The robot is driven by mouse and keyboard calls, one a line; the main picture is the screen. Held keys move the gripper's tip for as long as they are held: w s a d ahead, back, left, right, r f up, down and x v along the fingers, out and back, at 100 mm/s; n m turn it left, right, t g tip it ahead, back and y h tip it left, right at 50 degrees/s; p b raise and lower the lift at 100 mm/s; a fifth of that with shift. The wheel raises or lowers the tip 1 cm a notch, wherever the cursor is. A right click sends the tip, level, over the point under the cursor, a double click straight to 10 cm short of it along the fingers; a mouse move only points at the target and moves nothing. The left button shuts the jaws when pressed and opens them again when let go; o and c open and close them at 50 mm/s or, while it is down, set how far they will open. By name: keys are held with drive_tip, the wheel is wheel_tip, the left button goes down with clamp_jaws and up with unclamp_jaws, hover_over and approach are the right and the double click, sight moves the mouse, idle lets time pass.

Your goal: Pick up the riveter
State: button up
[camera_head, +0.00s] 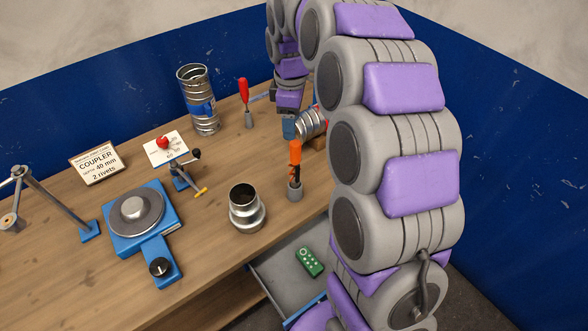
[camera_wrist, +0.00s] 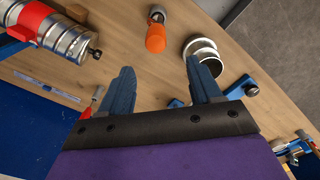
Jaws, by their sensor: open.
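An orange-handled tool (camera_head: 295,153), which looks like the riveter, stands upright in a small grey holder (camera_head: 295,190) near the bench's front edge. In the wrist view the orange handle (camera_wrist: 155,38) shows end-on at top centre, beyond my fingertips. My gripper (camera_wrist: 159,72) is open, its two blue fingers apart with nothing between them. In the head view my gripper (camera_head: 289,128) hangs over the bench, behind the orange tool and beside a metal duct piece (camera_head: 311,122). My arm hides part of that area.
A red-handled tool (camera_head: 244,95) stands behind, near a tall spiral duct (camera_head: 198,100). A metal coupler (camera_head: 246,208) stands front left of the orange tool. A blue turntable fixture (camera_head: 137,215) is further left. An open drawer (camera_head: 285,265) holds a green remote (camera_head: 309,262).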

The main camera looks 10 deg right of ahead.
sight(295, 151)
drive_tip(key=f, duration=0.6)
drive_tip(key=shift+d+b, duration=0.35)
drive_tip(key=shift+d, duration=0.05)
drive_tip(key=shift+d+f, duration=0.35)
drive_tip(key=shift+f, duration=0.15)
drive_tip(key=f, duration=0.3)
drive_tip(key=f+b, duration=0.1)
drive_tip(key=shift+a+f, duration=0.35)
drive_tip(key=shift+a, duration=0.05)
drive_tip(key=shift+d+r, duration=0.1)
drive_tip(key=shift+d, duration=0.35)
drive_tip(key=c, duration=0.3)
drive_tip(key=shift+a, duration=0.3)
drive_tip(key=c, duration=0.7)
clamp_jaws()
